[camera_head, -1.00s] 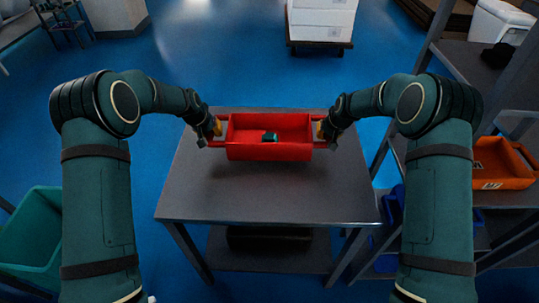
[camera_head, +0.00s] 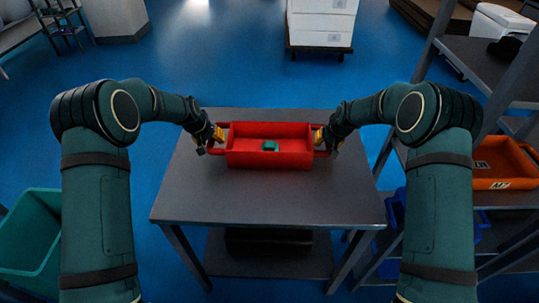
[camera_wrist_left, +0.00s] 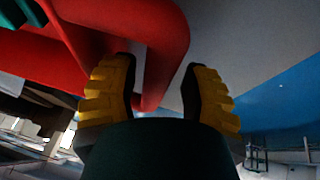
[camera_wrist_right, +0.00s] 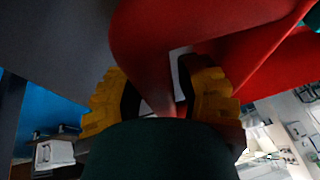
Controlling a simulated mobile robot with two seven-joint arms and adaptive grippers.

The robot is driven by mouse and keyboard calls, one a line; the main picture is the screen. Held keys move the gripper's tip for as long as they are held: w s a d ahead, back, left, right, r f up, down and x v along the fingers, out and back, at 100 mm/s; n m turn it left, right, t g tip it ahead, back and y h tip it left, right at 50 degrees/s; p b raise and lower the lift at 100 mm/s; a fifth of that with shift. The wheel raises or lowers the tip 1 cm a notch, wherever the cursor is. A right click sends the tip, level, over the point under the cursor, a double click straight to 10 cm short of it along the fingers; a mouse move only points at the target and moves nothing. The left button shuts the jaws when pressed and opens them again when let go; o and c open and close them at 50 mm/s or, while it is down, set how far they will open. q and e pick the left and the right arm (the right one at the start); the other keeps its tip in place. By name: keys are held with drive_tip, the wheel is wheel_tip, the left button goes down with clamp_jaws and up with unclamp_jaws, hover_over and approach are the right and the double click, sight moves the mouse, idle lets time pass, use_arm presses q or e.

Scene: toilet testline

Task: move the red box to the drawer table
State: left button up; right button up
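The red box (camera_head: 269,158) is an open tray with a handle loop at each end and a small dark green item (camera_head: 270,146) inside. It sits level at the far middle of the grey table (camera_head: 268,200). My left gripper (camera_head: 214,138) is at the box's left handle; in the left wrist view the handle (camera_wrist_left: 172,50) passes between the parted fingers, with a gap at one side. My right gripper (camera_head: 322,138) is at the right handle; in the right wrist view the handle (camera_wrist_right: 150,60) lies between its parted fingers. Both look open around the handles.
The near tabletop is clear; a black object (camera_head: 268,242) lies on the lower shelf. A rack with an orange bin (camera_head: 503,165) stands right, a teal bin (camera_head: 30,245) left. White boxes (camera_head: 321,22) on a cart stand behind.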

use_arm(q)
drive_tip(key=shift+s+r, duration=0.15)
drive_tip(key=shift+r, duration=0.4)
use_arm(e)
drive_tip(key=shift+a, duration=0.1)
drive_tip(key=shift+s+r, duration=0.15)
drive_tip(key=shift+r, duration=0.2)
use_arm(q)
drive_tip(key=v, duration=1.1)
use_arm(e)
drive_tip(key=v, duration=1.1)
use_arm(q)
drive_tip(key=shift+f, duration=0.1)
use_arm(e)
drive_tip(key=shift+s, duration=0.1)
